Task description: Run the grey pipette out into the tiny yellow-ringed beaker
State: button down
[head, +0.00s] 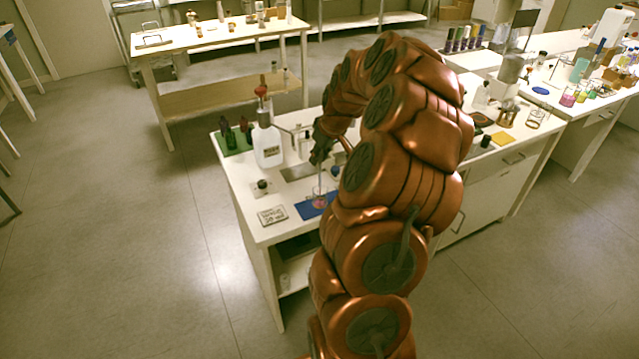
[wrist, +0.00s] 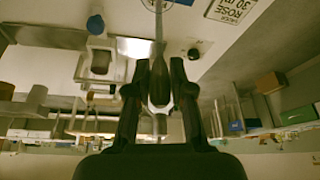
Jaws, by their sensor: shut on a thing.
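My gripper (head: 321,150) is over the white bench, pointing down, and is shut on the grey pipette (head: 320,178). The pipette hangs about upright, its thin end downward. In the wrist view the pipette's dark bulb (wrist: 159,88) sits between my two fingers, with the pale stem running to the top edge. A small clear beaker (head: 319,199) with pink in it stands on a blue mat (head: 304,212) under the pipette. The pipette's tip appears at or in the beaker's mouth; I cannot tell which. No yellow ring can be made out.
A printed card (head: 272,214) lies left of the mat; it also shows in the wrist view (wrist: 231,9). A large white bottle (head: 267,146) and dark bottles on a green mat (head: 233,141) stand at the back left. My arm hides the bench's middle.

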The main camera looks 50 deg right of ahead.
jog(key=c, duration=1.6)
grip_release()
jog(key=shift+c, duration=0.3)
jog(key=shift+r, duration=2)
